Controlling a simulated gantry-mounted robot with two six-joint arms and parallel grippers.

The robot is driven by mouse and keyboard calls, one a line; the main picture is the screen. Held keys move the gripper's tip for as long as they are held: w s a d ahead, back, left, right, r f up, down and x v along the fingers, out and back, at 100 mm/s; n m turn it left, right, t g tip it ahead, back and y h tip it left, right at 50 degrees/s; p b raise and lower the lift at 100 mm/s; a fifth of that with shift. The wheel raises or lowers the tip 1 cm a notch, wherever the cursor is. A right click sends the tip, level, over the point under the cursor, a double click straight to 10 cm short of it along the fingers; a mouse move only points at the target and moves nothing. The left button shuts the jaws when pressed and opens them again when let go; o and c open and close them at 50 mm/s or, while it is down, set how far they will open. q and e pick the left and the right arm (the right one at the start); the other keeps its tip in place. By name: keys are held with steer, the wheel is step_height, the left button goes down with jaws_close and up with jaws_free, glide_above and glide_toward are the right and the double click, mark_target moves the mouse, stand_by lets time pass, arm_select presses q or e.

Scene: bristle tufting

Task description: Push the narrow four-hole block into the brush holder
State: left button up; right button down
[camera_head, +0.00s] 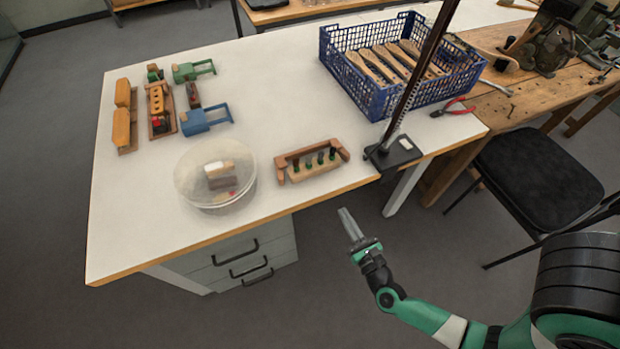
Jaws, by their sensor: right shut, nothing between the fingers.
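A narrow yellow block with a row of dark holes (157,100) lies in a wooden frame (172,127) at the left of the white table; I cannot tell how deep it sits. A brown wooden holder (283,161) stands at the front edge, with a lighter strip carrying several dark green pegs or tufts (320,158) in it. I cannot tell for sure which is the brush holder. My right gripper (346,217) is shut and empty, beyond the table's front edge, below and right of the brown holder and apart from it. My left gripper is out of view.
A round translucent tub (184,185) with blocks inside stands left of the brown holder. A blue crate (345,83) with wooden brushes and a dark upright post on a base (393,152) stand right. Green (186,72) and blue (197,122) clamp-like pieces lie left. The table's middle is clear.

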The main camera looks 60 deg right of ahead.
mark_target(318, 171)
steer(key=b+x, duration=0.2)
steer(key=x, duration=1.2)
steer(key=shift+w+r, duration=0.1)
steer(key=shift+w, duration=0.05)
steer(key=shift+b+x, duration=0.6)
steer(key=shift+x, duration=0.3)
steer(key=shift+w+d, duration=0.15)
steer(key=shift+w, duration=0.05)
steer(key=shift+s, duration=0.1)
